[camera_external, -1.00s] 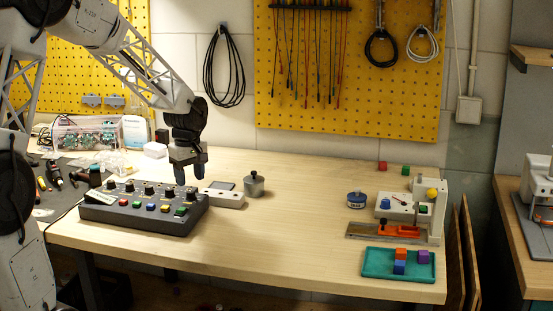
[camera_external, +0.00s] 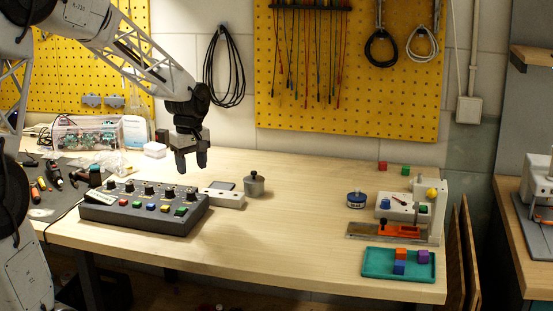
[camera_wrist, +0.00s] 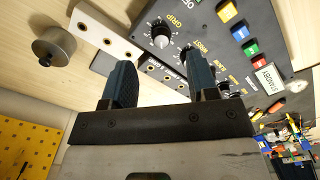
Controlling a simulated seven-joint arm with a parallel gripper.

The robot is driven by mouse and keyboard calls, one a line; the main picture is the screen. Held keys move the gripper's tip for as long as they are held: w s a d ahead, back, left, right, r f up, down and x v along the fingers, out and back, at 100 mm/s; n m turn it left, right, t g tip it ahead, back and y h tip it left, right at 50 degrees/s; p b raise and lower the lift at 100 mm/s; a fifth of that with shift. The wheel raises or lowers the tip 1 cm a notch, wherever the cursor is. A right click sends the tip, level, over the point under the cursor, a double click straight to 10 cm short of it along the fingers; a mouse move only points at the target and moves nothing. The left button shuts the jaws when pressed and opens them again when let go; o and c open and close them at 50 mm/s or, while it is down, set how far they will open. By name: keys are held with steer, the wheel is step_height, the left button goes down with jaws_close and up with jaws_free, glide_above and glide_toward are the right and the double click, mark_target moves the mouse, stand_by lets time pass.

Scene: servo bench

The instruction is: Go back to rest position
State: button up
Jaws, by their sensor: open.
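My gripper (camera_external: 191,162) is open and empty in the external view, pointing down in the air above the back right of the control box. In the wrist view its two fingers (camera_wrist: 163,85) stand apart with nothing between them. The dark control box (camera_external: 145,210) has knobs along its back and coloured buttons along its front. It also shows in the wrist view (camera_wrist: 215,60), with a "GRIP" label by one knob and a lit "STANDBY" label.
A pale block with holes (camera_external: 226,199) and a grey metal cylinder (camera_external: 254,186) stand right of the box. A teal tray (camera_external: 375,267) with coloured cubes and a white fixture (camera_external: 432,200) stand at the right. The middle of the bench (camera_external: 300,220) is clear.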

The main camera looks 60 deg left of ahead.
steer(key=s+d+r+m, duration=0.2)
steer(key=d+r+m, duration=0.1)
steer(key=d, duration=0.4)
steer(key=s+d+r+m+t, duration=0.1)
steer(key=s+d+r+m, duration=0.2)
steer(key=d, duration=0.5)
steer(key=s+d+r+m, duration=0.2)
steer(key=d+m, duration=0.2)
steer(key=d, duration=0.3)
steer(key=s+d+m+t, duration=0.1)
steer(key=s+d+m, duration=0.8)
steer(key=s+d, duration=0.4)
steer(key=shift+s+d+m, duration=0.2)
steer(key=shift+d+m, duration=0.1)
steer(key=shift+d, duration=0.1)
steer(key=shift+w, duration=0.1)
